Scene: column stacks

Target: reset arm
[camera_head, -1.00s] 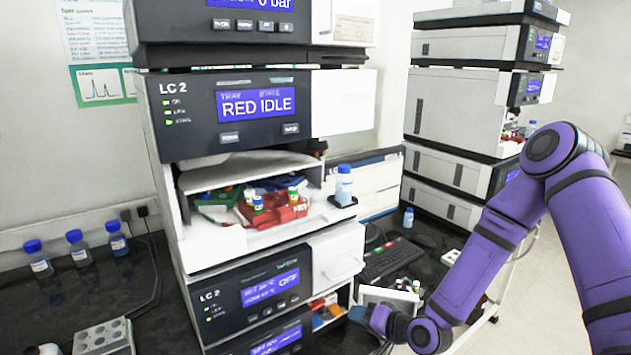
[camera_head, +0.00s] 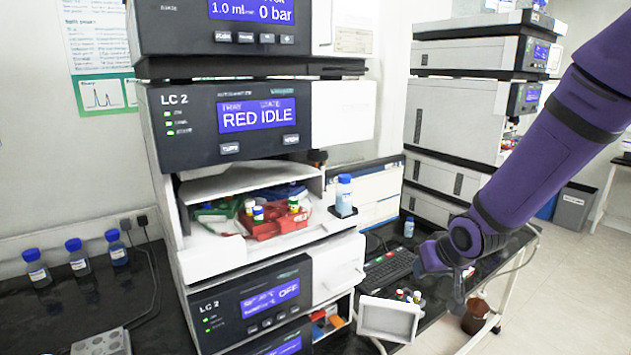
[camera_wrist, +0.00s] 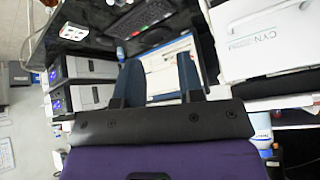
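My purple arm (camera_head: 545,135) reaches in from the right side of the head view. My gripper (camera_wrist: 160,78) shows in the wrist view with its two blue-grey fingers apart and nothing between them; a monitor shows beyond the gap. In the head view the gripper end is small and partly hidden by the wrist, to the right of the LC 2 stack and above the bench's right part, near the keyboard (camera_head: 388,272).
The LC 2 column stack (camera_head: 230,120) has an open bay with a red vial rack (camera_head: 275,222) and a blue-capped bottle (camera_head: 344,196) on its ledge. A second stack (camera_head: 455,115) stands behind.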

